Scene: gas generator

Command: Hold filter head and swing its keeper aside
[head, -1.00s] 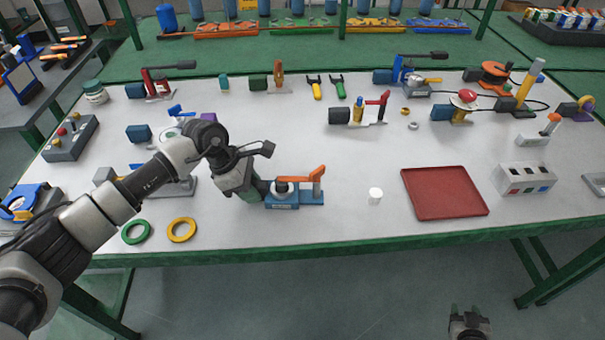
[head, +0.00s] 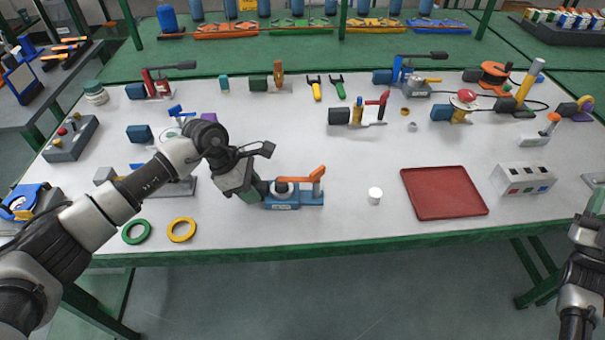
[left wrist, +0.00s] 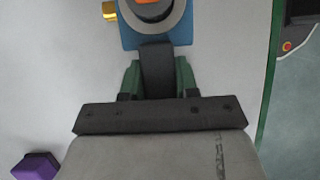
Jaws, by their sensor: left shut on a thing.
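The filter head is a dark and grey round piece (head: 281,187) on a blue base (head: 285,205) near the table's front. Its orange keeper (head: 316,175) stands on the right side of the base, with its arm reaching left toward the head. My left gripper (head: 259,189) is at the left of the base. In the left wrist view its green fingers (left wrist: 158,78) are shut on a dark block of the filter head (left wrist: 157,62), which joins the grey collar. The keeper is mostly cut off there. My right gripper (head: 597,203) is at the right picture edge, partly cut off.
A white cylinder (head: 375,195) and a red tray (head: 408,187) lie right of the base. A grey switch box (head: 523,178) is farther right. Green (head: 136,232) and yellow (head: 182,230) rings lie left. The table is clear between base and white cylinder.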

